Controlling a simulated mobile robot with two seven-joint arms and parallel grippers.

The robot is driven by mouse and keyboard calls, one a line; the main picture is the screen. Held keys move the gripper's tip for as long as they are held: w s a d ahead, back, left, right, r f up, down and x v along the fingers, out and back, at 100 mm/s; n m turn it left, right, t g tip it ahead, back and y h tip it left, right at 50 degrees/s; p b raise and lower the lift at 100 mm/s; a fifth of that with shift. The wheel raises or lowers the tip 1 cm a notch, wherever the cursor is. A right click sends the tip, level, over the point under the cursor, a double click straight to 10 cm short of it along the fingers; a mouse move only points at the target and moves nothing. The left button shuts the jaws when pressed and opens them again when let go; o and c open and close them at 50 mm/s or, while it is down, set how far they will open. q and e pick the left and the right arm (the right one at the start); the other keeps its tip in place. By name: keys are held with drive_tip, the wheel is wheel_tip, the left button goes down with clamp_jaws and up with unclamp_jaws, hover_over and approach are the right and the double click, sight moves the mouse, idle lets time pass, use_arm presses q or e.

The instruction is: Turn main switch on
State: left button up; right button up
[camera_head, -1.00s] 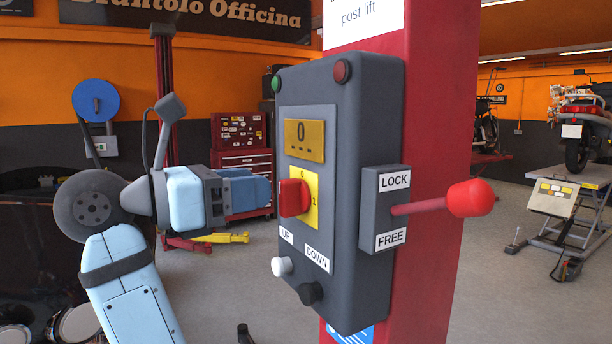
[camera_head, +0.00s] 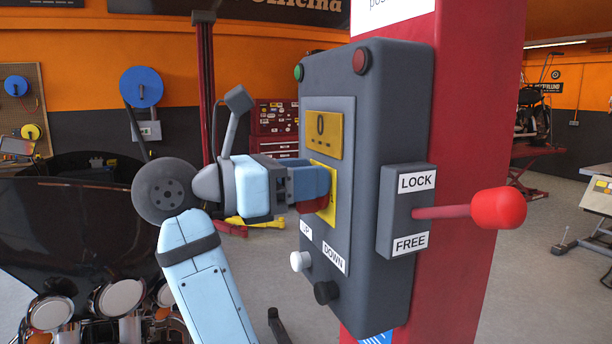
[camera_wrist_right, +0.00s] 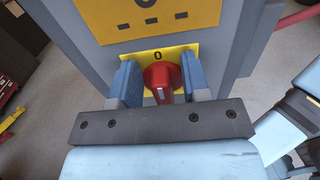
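The main switch is a red knob (camera_head: 315,206) on a yellow plate (camera_head: 331,207) on the front of the grey control box (camera_head: 372,120). My right gripper (camera_head: 320,180) is at the switch, and its blue fingers hide most of the knob in the head view. In the right wrist view, the red knob (camera_wrist_right: 160,78) sits between the two fingers (camera_wrist_right: 160,84), with a small gap visible on each side. The fingers are open around it. A "0" shows on the plate above the knob. My left gripper is not in view.
A red-tipped lever (camera_head: 498,208) sticks out from the LOCK/FREE block (camera_head: 405,212) on the box's right side. White (camera_head: 300,261) and black (camera_head: 325,292) buttons sit below the switch. The box is on a red post (camera_head: 470,120).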

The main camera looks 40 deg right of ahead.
clamp_jaws()
